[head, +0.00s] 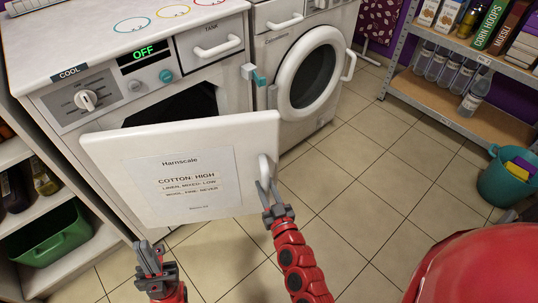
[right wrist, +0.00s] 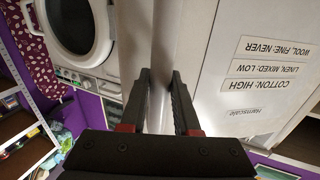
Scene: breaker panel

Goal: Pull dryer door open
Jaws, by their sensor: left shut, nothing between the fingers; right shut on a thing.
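The white dryer door (head: 190,190) stands partly open in the head view, swung out from the dryer (head: 60,92), with the dark drum opening (head: 190,105) showing behind it. A paper label on it reads "COTTON: HIGH". The door handle (head: 264,172) is a white vertical bar near the door's right edge. My right gripper (head: 272,205) is shut on the handle at its lower part; the right wrist view shows the bar (right wrist: 163,60) between the two fingers. My left gripper (head: 150,262) is shut and empty, low in front of the door's lower left part.
A front-loading washer (head: 305,75) stands right of the dryer. A shelf (head: 465,105) with boxes and bottles is at the right, with a teal bucket (head: 505,180) below it. A green bin (head: 50,235) sits on the left shelf. The tiled floor between is clear.

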